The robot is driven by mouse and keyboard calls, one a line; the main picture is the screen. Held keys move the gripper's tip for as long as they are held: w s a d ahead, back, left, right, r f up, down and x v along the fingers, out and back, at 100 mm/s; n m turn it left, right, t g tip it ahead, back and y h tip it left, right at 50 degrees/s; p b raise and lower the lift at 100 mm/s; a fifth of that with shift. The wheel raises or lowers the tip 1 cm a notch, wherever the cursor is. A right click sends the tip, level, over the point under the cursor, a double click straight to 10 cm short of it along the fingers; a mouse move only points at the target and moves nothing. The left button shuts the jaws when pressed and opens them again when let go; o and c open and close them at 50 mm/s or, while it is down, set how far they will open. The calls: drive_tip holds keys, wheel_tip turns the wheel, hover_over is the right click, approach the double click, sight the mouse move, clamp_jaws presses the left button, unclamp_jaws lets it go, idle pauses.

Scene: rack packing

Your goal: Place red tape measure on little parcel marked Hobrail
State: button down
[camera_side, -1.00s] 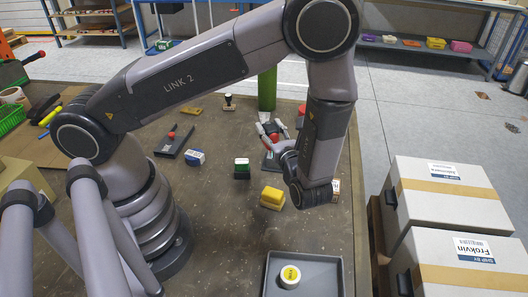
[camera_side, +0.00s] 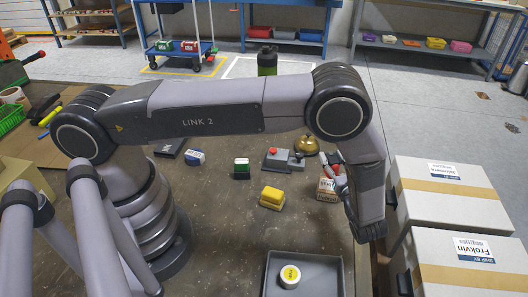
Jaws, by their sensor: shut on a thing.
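My gripper (camera_side: 338,168) is at the right of the table, pointing left from the arm's end, and is small and partly hidden by my wrist. It is shut on a red thing, which I take to be the red tape measure (camera_side: 340,180); its shape is hard to make out. A little parcel (camera_side: 327,190), brown and white with print too small to read, stands on the table just below and left of my gripper in the picture. I cannot tell whether the red thing touches it.
A brass bell (camera_side: 306,146) and a grey box with a red button (camera_side: 276,160) stand behind and left. A yellow block (camera_side: 272,198) and a green-and-white stamp (camera_side: 242,168) are further left. A grey tray (camera_side: 335,267) lies in front. Large cartons (camera_side: 440,200) stand right.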

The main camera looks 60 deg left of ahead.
drive_tip(key=shift+w+f, duration=0.2)
drive_tip(key=shift+f, duration=0.05)
drive_tip(key=shift+w+d+f, duration=0.1)
drive_tip(key=shift+w+f, duration=0.1)
drive_tip(key=shift+f, duration=1.55)
drive_tip(key=shift+f, duration=0.15)
drive_tip(key=c, duration=0.7)
unclamp_jaws()
drive_tip(key=shift+c, duration=0.2)
